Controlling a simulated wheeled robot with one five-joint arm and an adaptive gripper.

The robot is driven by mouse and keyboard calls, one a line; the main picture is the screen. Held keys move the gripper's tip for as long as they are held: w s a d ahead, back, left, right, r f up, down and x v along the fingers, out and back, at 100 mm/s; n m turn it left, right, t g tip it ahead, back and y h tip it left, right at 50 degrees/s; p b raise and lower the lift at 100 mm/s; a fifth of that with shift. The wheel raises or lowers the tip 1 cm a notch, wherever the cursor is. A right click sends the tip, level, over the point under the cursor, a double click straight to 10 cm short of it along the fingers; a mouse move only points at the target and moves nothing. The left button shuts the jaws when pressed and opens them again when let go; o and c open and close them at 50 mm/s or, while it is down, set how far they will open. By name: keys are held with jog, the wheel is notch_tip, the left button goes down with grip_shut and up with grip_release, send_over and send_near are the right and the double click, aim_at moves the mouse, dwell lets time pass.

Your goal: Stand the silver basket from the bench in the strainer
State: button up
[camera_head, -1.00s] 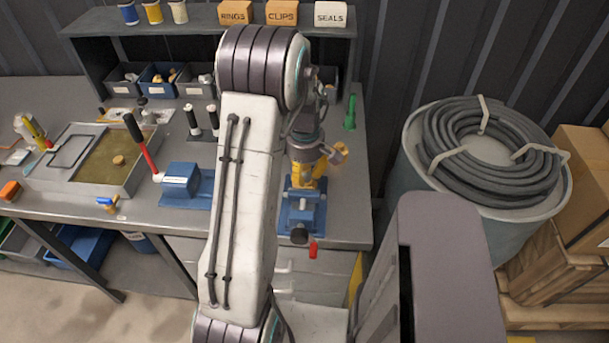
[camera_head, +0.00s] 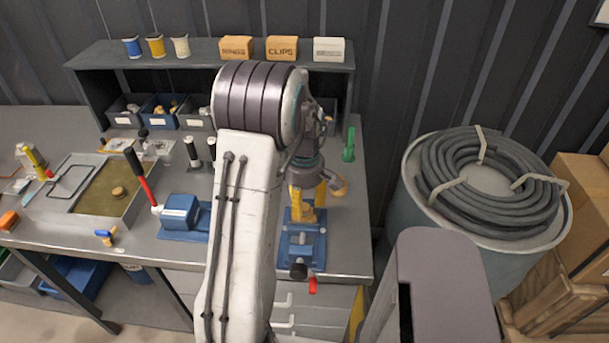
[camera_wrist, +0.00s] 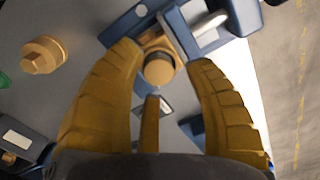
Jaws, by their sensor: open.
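My gripper (camera_head: 308,200) has yellow fingers and hangs over the blue vise (camera_head: 302,245) at the bench's right front. In the wrist view my gripper (camera_wrist: 164,62) is open, its fingers spread on either side of a round brass part (camera_wrist: 160,69) at the vise (camera_wrist: 185,25). I cannot tell whether the fingers touch it. This brass part may be the strainer, but its shape is mostly hidden. I cannot make out the silver basket in either view; my arm covers part of the bench.
A brass hex cap (camera_wrist: 44,55) lies on the bench beside the vise. A grey tray (camera_head: 92,190), a blue block-shaped tool (camera_head: 181,212) and a green item (camera_head: 349,145) are also on the bench. A drum with coiled hose (camera_head: 485,180) stands right of it.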

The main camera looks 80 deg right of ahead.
aim_at(304, 206)
notch_tip(304, 206, up, 7)
jog(key=shift+d+f, duration=0.1)
jog(key=shift+f, duration=0.05)
notch_tip(304, 206, up, 3)
jog(key=shift+b, duration=0.95)
jog(key=w+a+r+n+h, duration=0.1)
jog(key=w+a+r, duration=0.1)
jog(key=w+a, duration=0.65)
jog(key=w+a+r+h, duration=0.1)
jog(key=w+a+r, duration=0.35)
jog(key=w, duration=0.75)
jog(key=a+f+n+t+y, duration=0.1)
jog(key=a+t, duration=0.1)
jog(key=a, duration=1.1)
jog(key=a+f+t, duration=0.2)
jog(key=a, duration=1.2)
jog(key=shift+w+f+n+y, duration=0.2)
jog(key=shift+f+n+y, duration=0.05)
jog(key=shift+n+y, duration=0.15)
